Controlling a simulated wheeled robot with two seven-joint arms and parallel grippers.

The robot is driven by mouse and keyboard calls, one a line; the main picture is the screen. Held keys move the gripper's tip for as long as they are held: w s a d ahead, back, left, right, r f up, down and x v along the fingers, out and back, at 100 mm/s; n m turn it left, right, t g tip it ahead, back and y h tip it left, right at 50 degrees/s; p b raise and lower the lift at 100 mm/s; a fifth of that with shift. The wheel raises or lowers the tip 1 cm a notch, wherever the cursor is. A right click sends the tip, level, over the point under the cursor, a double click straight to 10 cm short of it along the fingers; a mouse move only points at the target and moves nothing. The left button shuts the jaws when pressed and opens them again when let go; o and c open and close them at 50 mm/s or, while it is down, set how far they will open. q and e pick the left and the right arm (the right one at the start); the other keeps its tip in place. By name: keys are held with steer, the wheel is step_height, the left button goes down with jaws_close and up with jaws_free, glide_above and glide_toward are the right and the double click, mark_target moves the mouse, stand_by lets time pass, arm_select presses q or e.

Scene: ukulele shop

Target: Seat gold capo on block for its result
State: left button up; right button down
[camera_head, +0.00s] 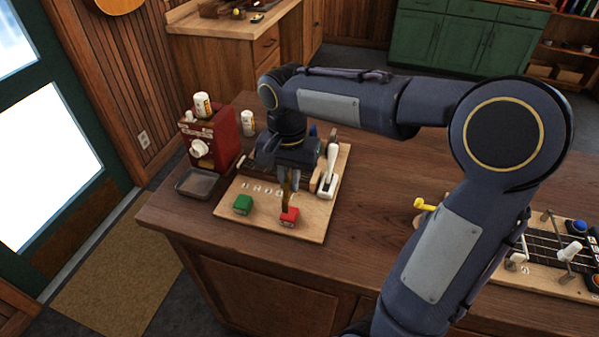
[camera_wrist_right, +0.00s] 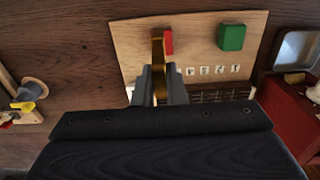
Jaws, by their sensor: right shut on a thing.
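My right gripper (camera_head: 288,176) points down over the wooden board (camera_head: 258,226) and is shut on the gold capo (camera_head: 286,194). In the right wrist view the gold capo (camera_wrist_right: 158,48) stands out between the fingers (camera_wrist_right: 158,84). A red block (camera_head: 290,218) sits on the board just below the capo's lower end; I cannot tell whether they touch. In the right wrist view the red block (camera_wrist_right: 169,41) is partly behind the capo. A green block (camera_head: 243,204) sits to its left. A dark fretboard strip (camera_wrist_right: 215,96) is partly hidden by my gripper. My left gripper is out of view.
A white-handled lever (camera_head: 329,170) stands at the board's right. A red machine (camera_head: 212,143) and a grey tray (camera_head: 194,184) are on the left, with a white bottle (camera_head: 248,123) behind. A second fretted board (camera_head: 550,270) lies far right. The counter between is mostly clear.

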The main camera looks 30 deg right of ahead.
mark_target(289, 197)
steer(key=shift+w+f+b, duration=0.15)
steer(key=shift+f+b, duration=0.2)
steer(key=shift+f, duration=0.15)
steer(key=shift+w+f+b, duration=0.15)
steer(key=shift+f+b, duration=0.2)
steer(key=shift+f, duration=0.15)
step_height(289, 197, down, 4)
steer(key=b, duration=0.3)
steer(key=shift+s+f+b, duration=0.1)
steer(key=shift+b, duration=0.25)
steer(key=shift+f, duration=0.55)
stand_by(0.6)
steer(key=c, duration=1.9)
jaws_free()
steer(key=shift+o, duration=0.7)
